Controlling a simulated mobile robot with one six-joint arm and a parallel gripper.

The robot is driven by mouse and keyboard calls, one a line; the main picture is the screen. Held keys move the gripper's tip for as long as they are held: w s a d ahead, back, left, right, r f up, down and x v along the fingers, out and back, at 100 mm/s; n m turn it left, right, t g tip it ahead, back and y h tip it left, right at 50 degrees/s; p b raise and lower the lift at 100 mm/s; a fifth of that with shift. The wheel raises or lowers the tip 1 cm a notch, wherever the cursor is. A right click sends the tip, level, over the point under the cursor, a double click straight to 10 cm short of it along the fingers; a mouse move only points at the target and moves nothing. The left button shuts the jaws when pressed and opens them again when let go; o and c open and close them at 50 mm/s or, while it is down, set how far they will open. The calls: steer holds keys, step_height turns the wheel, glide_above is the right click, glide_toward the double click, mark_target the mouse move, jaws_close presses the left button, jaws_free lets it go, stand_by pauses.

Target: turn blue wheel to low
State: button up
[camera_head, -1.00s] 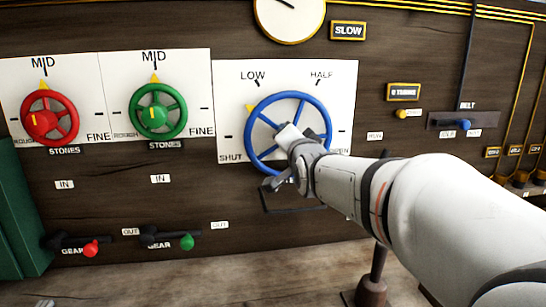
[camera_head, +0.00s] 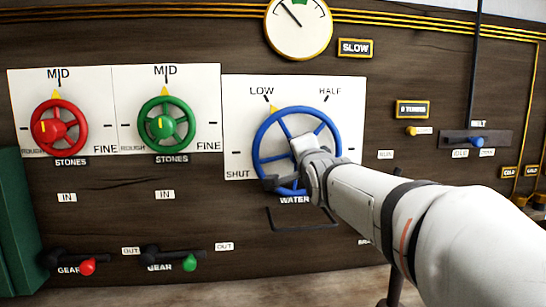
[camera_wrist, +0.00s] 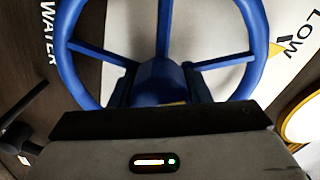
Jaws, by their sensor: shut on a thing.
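The blue wheel (camera_head: 268,138) is mounted on a white dial plate with SHUT, LOW and HALF marks, above the label WATER. Its yellow pointer (camera_head: 273,109) stands at or very close to the LOW mark (camera_head: 262,90). In the wrist view the pointer (camera_wrist: 275,49) also lies beside the word LOW. My gripper (camera_head: 305,149) is at the middle of the wheel, shut on it at the hub. The wheel's rim and spokes fill the top of the wrist view (camera_wrist: 160,75). My wrist hides the wheel's lower right part in the head view.
A red wheel (camera_head: 70,112) and a green wheel (camera_head: 182,112) stand at MID to the left. Red (camera_head: 88,267) and green (camera_head: 190,263) gear levers are below them. A belt lever (camera_head: 477,141) is at the right. A round gauge (camera_head: 298,45) hangs above, near a SLOW sign (camera_head: 355,48).

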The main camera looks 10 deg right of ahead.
steer(key=o, duration=1)
steer(key=s, duration=0.7)
steer(key=shift+s+p, duration=0.35)
steer(key=shift+s, duration=0.05)
steer(key=shift+f, duration=0.1)
